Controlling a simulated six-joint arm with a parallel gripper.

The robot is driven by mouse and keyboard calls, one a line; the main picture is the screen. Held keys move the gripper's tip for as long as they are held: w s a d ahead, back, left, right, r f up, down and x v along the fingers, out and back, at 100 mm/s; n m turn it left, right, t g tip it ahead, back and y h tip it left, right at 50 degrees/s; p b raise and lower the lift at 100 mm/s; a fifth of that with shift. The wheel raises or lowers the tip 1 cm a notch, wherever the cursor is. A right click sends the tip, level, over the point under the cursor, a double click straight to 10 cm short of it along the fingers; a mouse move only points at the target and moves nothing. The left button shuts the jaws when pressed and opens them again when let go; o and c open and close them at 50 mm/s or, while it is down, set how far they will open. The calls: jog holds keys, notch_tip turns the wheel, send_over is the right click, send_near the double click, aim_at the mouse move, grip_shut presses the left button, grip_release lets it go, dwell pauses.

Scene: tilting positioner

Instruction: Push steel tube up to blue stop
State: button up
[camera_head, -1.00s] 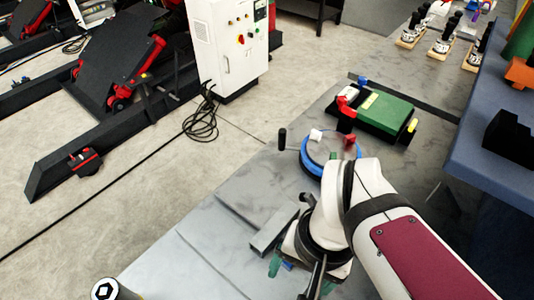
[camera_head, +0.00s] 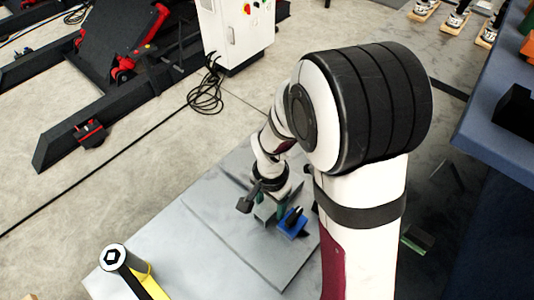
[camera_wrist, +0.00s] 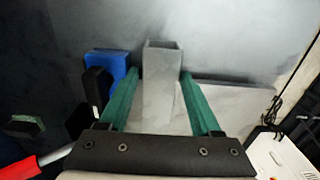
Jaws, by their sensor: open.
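The steel tube (camera_wrist: 162,92) is a grey square tube with an open end, lying between my gripper's two green fingers in the wrist view. My gripper (camera_wrist: 160,77) is open, with a finger along each side of the tube; I cannot tell whether either finger touches it. The blue stop (camera_wrist: 106,64) appears as a blue block left of the tube, beyond the left finger, with a black part in front. In the head view my gripper (camera_head: 270,210) is low over the grey table, and the blue stop (camera_head: 292,223) is just right of it.
The grey table (camera_head: 190,235) has clear room left of my gripper. A white cabinet (camera_head: 235,30) with cables is on the floor behind. My arm hides much of the table's right part.

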jog(key=shift+f, duration=0.55)
grip_shut()
dwell(1.0)
